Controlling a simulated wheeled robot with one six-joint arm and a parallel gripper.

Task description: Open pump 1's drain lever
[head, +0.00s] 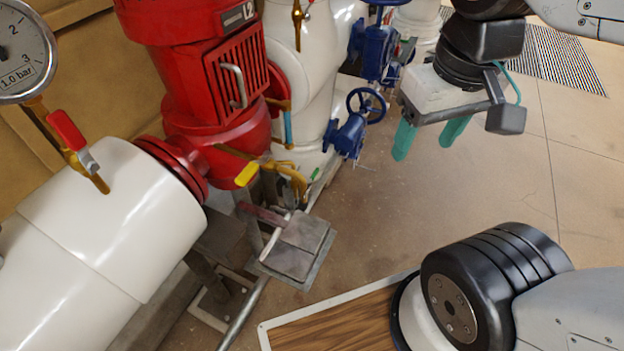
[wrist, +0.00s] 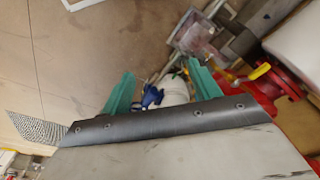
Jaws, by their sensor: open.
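A lever with a yellow handle (head: 247,174) sits low beside the base of the red pump (head: 205,75). A yellow handle also shows at the right in the wrist view (wrist: 260,71), next to a red flange. I cannot tell which pump number this lever belongs to; the plate on the red housing is hard to read. My gripper (head: 430,137) hangs at the upper right of the head view, apart from the lever and to its right. Its two teal fingers are open with nothing between them; they also show in the wrist view (wrist: 162,85).
A red-handled lever (head: 66,130) stands on the white pipe (head: 100,210), below a pressure gauge (head: 22,50). Blue valves with a handwheel (head: 366,104) stand between the pump and my gripper.

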